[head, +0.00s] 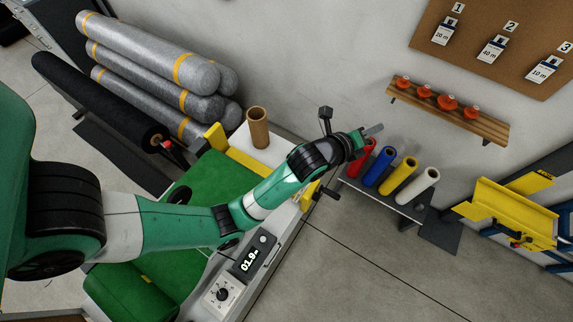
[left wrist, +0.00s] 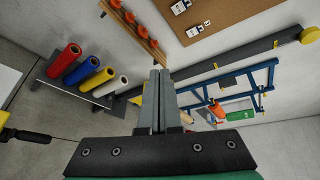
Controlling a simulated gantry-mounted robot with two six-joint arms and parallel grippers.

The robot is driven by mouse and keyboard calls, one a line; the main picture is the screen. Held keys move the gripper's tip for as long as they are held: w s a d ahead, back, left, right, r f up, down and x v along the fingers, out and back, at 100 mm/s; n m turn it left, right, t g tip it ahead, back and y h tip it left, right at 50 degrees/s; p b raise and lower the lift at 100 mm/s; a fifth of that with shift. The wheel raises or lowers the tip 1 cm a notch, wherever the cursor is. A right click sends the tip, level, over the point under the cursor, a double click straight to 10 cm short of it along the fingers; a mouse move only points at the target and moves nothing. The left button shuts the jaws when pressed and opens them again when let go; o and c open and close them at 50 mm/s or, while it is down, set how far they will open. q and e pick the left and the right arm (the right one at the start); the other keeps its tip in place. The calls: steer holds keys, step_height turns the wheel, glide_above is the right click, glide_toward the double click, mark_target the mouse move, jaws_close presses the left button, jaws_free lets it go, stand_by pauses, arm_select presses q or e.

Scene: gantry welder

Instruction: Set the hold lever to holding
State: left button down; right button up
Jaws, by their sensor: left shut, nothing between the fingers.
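My left gripper (head: 374,129) is shut and empty, in the air beyond the far end of the green-topped machine (head: 207,177). Its two grey fingers lie together in the left wrist view (left wrist: 157,98). A black handle (head: 329,191) on a yellow part sticks out from the machine's far right edge, below my left wrist. It also shows at the left edge of the left wrist view (left wrist: 32,137), apart from the fingers. No label marks it, so I cannot tell whether it is the hold lever or how it is set. My right gripper is not in view.
Red, blue, yellow and white rolls (head: 401,178) stand on a dark rack near the gripper. A wooden shelf (head: 450,108) with orange items hangs on the wall. A yellow and blue stand (head: 508,218) is at right. The machine carries a display (head: 251,258) and dial (head: 222,293). Grey rolls lie at left.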

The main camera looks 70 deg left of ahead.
arm_select(q)
steer(key=s+a+f+m+g, duration=0.1)
steer(key=s+f+m+g, duration=0.1)
steer(key=s+f, duration=0.6)
steer(key=s+a+f+m+g+b, duration=0.1)
steer(key=s+f+g, duration=0.3)
steer(key=f, duration=1.2)
steer(key=s+a+f+m+g+b, duration=0.1)
steer(key=s+a+f+m+g, duration=0.1)
steer(key=s+f, duration=1)
steer(key=shift+s+a+m+g, duration=0.15)
steer(key=shift+s+m+g, duration=0.1)
steer(key=shift+m+g, duration=0.35)
steer(key=b+x, duration=0.7)
steer(key=x, duration=0.3)
